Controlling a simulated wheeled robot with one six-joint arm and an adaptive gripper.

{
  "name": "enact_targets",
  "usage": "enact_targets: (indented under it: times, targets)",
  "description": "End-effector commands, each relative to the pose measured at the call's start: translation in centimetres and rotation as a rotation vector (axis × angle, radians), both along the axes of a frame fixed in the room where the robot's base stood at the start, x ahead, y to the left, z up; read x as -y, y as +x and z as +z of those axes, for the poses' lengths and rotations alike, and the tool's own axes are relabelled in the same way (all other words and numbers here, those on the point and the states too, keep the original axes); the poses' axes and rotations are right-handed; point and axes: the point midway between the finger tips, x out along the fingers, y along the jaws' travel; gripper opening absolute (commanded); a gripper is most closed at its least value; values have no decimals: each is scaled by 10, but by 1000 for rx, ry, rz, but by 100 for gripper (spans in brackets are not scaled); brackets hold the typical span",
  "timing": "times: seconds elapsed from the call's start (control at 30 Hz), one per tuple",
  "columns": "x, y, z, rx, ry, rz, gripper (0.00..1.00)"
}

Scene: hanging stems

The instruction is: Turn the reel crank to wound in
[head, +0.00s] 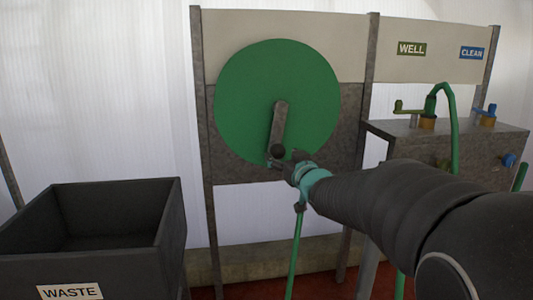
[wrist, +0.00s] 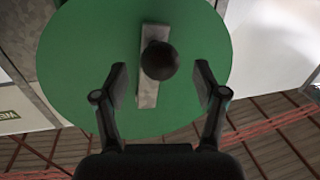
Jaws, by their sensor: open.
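The reel (head: 240,90) is a large green disc on a grey panel. Its grey crank arm (head: 279,122) points down from the disc's middle, with a dark round knob (head: 278,151) at the lower end. My gripper (head: 282,160) is in front of the lower part of the reel, near the knob. In the wrist view, my gripper (wrist: 161,84) is open, with one finger on each side of the knob (wrist: 159,60) and crank arm (wrist: 149,95). Clear gaps show between the fingers and the knob. A green hose (head: 294,255) hangs below the reel.
A dark open bin (head: 112,245) labelled WASTE stands at the lower left. At the right, a grey stand (head: 450,140) carries taps under WELL (head: 411,48) and CLEAN (head: 472,52) signs. A green hose (head: 452,125) hangs there, behind my arm. A metal post (head: 370,60) separates the two panels.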

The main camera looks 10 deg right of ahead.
Motion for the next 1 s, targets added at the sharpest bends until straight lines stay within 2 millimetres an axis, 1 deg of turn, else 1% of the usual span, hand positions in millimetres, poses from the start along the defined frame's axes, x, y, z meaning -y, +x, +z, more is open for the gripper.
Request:
enact_targets:
  times: [0.03, 0.1, 0.3, 0.43, 0.67, 0.7, 0.77, 0.8, 0.87, 0.9, 0.93, 0.97, 1.0]
  targets:
    - [-2, 9, -1, -1, 0, 1, 71]
    - [-4, 18, 0, -1, -1, 2, 71]
    - [-7, 34, 0, 0, 0, 0, 71]
    - [-7, 38, 0, 0, -1, 0, 71]
    - [-7, 38, 0, 0, -1, 0, 71]
    - [-7, 38, 0, 0, -1, 0, 61]
    - [-7, 38, 0, 0, -1, 0, 46]
    - [-8, 38, 0, 0, -1, 0, 36]
    - [-8, 38, 0, 0, -1, 0, 21]
    - [-8, 38, 0, 0, -1, 0, 11]
    - [-8, 38, 0, 0, -1, 0, 4]
    - [-8, 38, 0, 0, -1, 0, 0]
    - [-8, 38, 0, 0, -1, 0, 0]
